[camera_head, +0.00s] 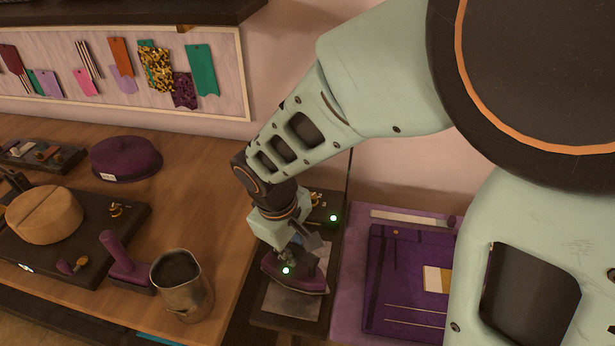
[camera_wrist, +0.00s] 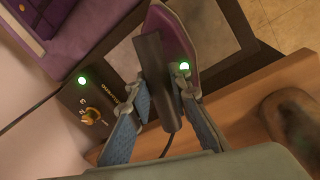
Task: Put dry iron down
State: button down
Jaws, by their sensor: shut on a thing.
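The dry iron (camera_head: 312,284) has a purple body and a dark handle, with a small lit green light. In the wrist view the iron (camera_wrist: 177,50) points up and away, its handle between my fingers. My gripper (camera_head: 297,254) is shut on the handle; in the wrist view my gripper (camera_wrist: 164,100) has a finger on either side of it. The iron is over the metal plate of a dark iron station (camera_head: 283,322). I cannot tell whether it touches the plate. The station's knob (camera_wrist: 92,116) and second green light show in the wrist view.
A purple mat with a dark purple panel (camera_head: 390,310) lies right of the station. To its left, on the wooden table (camera_head: 205,165), are a metal jug (camera_head: 180,285), a purple-handled tool (camera_head: 122,262), a wooden block (camera_head: 45,214) and a purple hat (camera_head: 125,158).

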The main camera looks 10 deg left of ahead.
aim_at(288, 272)
jog(key=c, duration=2.2)
grip_release()
jog(key=shift+f, duration=0.2)
jog(key=shift+c, duration=0.2)
jog(key=o, duration=0.4)
jog(key=shift+o, duration=0.2)
jog(key=shift+r, duration=0.15)
notch_tip(288, 272, up, 12)
jog(key=s+a+p, duration=0.1)
jog(key=s+p, duration=0.1)
jog(key=p, duration=0.7)
